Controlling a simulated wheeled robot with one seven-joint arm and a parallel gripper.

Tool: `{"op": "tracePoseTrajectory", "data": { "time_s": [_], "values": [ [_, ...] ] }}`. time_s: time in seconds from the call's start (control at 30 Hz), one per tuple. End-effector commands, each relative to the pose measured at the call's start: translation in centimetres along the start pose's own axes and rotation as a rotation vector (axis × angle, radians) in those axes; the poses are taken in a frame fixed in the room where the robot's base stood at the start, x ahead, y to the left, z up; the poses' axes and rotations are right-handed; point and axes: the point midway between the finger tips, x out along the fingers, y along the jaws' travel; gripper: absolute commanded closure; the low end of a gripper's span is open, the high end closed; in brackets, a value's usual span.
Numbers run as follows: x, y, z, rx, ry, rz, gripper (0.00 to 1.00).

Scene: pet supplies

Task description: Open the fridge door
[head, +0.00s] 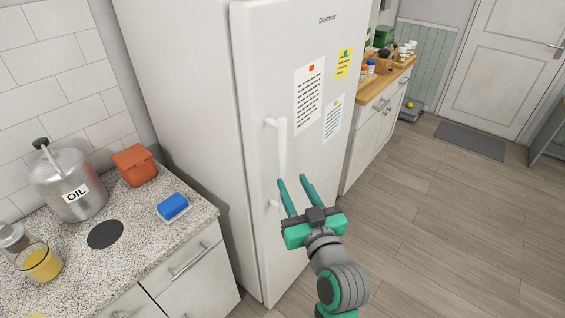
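The white fridge (250,50) stands upright in the middle of the head view, with its front door (265,220) closed. A vertical white bar handle (282,150) is on the door's left part, with mounts at its upper and lower ends. My gripper (294,182) is in front of the door near the lower half of the handle. Its two teal fingers are spread apart and point up toward the handle. The lower part of the handle is partly hidden behind the fingers. I cannot tell whether the fingers touch it or stand on both sides of it.
A speckled counter (140,225) on the left holds an oil can (70,185), an orange box (135,165), a blue sponge (172,206) and a glass jar (40,262). Another cabinet (370,140) stands beyond the fridge. The wooden floor (450,230) on the right is clear.

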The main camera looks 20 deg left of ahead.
Motion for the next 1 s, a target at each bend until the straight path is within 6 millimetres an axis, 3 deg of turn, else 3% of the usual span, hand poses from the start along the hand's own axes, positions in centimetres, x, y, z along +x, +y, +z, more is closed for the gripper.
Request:
{"op": "tracePoseTrajectory", "data": {
  "time_s": [0.5,0.7,1.0],
  "values": [
    [8.3,0.0,0.0,0.001,-0.001,0.001,0.64],
    [9.5,0.0,0.0,0.001,0.001,0.001,0.64],
    [9.6,0.0,0.0,0.001,0.000,0.001,0.67]
  ]
}}
